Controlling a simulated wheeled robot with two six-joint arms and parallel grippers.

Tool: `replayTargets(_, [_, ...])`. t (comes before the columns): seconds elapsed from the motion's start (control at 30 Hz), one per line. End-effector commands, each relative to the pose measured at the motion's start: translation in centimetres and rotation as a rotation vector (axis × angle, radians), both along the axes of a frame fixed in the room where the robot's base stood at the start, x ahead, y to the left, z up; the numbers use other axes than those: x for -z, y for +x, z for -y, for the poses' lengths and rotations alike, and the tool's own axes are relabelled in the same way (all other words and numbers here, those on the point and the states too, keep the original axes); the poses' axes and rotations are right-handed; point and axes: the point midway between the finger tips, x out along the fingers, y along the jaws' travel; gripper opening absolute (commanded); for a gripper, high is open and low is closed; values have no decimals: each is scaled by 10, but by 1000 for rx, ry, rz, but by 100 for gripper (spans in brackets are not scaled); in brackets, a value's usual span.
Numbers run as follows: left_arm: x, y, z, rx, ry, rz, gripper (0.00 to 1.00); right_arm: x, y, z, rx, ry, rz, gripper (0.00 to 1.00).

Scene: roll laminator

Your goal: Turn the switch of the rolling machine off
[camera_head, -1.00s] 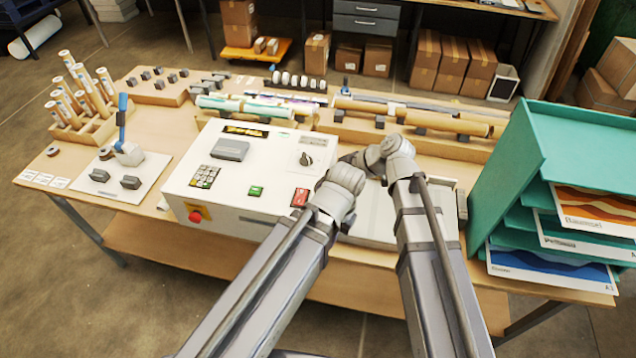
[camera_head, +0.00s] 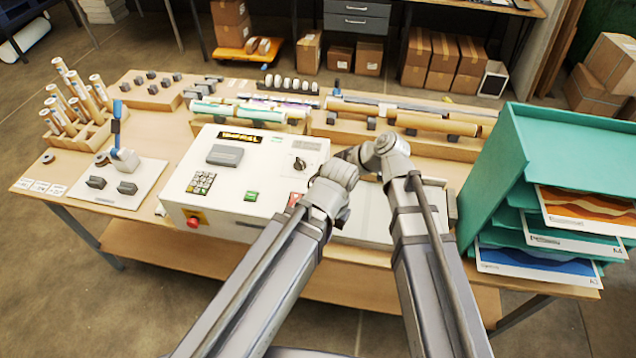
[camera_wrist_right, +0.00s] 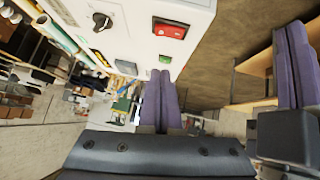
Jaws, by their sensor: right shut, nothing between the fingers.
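The rolling machine (camera_head: 180,178) is a white box on the table with a sloped control panel. Its switch (camera_head: 300,163) is a dark rotary knob on a light plate near the panel's right side; the knob also shows at the upper left of the right wrist view (camera_wrist_right: 102,21). My right gripper's purple-grey fingers (camera_wrist_right: 161,76) are shut, empty and apart from the knob, on the side of the green button. In the head view, grey arm links hide the fingers. I cannot make out my left gripper.
A teal paper rack (camera_head: 500,165) stands at the right. Rolls (camera_head: 420,122) lie behind.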

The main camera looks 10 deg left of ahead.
Motion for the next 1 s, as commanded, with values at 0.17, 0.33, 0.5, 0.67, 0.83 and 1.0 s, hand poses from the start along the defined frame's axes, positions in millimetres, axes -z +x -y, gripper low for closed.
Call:
replayTargets(0.17, [33, 0, 0, 12, 1, 0, 0, 33, 6, -27, -4, 0, 1, 0])
replayTargets(0.33, [56, 1, 0, 12, 1, 1, 0, 56, 10, -50, -3, 1, 0, 0])
replayTargets(0.5, [76, 1, 0, 10, 1, 2, 0, 76, 13, -55, 1, 0, 1, 0])
replayTargets(0.67, [88, 1, 0, 8, 0, 4, 0, 88, 15, -54, 0, 0, 0, 0])
replayTargets(0.83, [93, 1, 0, 8, 0, 4, 0, 93, 17, -54, 0, 0, 0, 0])
replayTargets(1.0, [94, 1, 0, 7, 0, 4, 0, 94, 17, -54, 0, 0, 0, 0])
